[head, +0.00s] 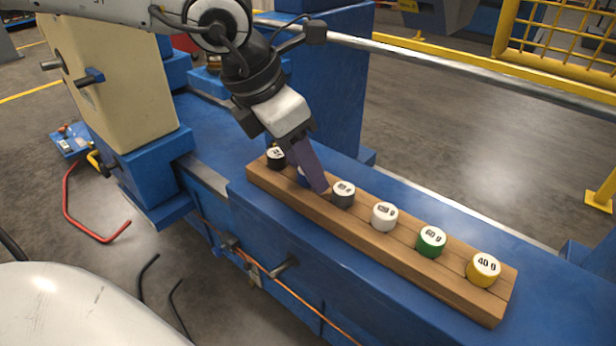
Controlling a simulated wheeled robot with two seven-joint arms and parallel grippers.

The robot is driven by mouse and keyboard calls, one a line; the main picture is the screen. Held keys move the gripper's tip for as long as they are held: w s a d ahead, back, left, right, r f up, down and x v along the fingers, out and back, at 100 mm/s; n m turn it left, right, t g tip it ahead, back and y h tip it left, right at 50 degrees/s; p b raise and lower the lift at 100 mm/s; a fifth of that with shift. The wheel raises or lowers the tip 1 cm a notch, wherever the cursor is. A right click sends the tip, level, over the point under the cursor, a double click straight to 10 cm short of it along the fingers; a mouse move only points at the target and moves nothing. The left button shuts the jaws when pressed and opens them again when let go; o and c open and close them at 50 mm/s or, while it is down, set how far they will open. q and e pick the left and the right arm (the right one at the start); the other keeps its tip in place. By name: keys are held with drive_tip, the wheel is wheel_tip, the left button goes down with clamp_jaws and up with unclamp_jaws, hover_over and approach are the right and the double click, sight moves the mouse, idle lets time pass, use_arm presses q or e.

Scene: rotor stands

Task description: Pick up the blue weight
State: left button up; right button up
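The blue weight (301,178) sits in the wooden rack (415,270), between a black weight at the rack's far left end and a dark grey one. Only a small part of it shows; the rest is hidden behind my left gripper's finger. My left gripper (313,176) reaches down from the upper left, its purple-grey finger slanting down in front of the blue weight towards the dark grey one. I cannot tell whether the fingers are open or shut, or touch the weight. My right gripper is not in view.
The rack also holds the black weight (275,157), dark grey weight (343,194), white weight (384,216), green weight (431,241) and yellow weight (484,269). It stands on a blue machine bed (235,130). A metal rail (440,64) runs behind. A beige stand (110,75) is at left.

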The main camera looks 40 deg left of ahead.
use_arm(q)
drive_tip(key=shift+c, duration=0.5)
clamp_jaws()
wheel_tip(320, 180, up, 15)
drive_tip(key=p, duration=0.4)
drive_tip(key=shift+p, duration=0.4)
drive_tip(key=shift+f, duration=0.1)
idle(0.5)
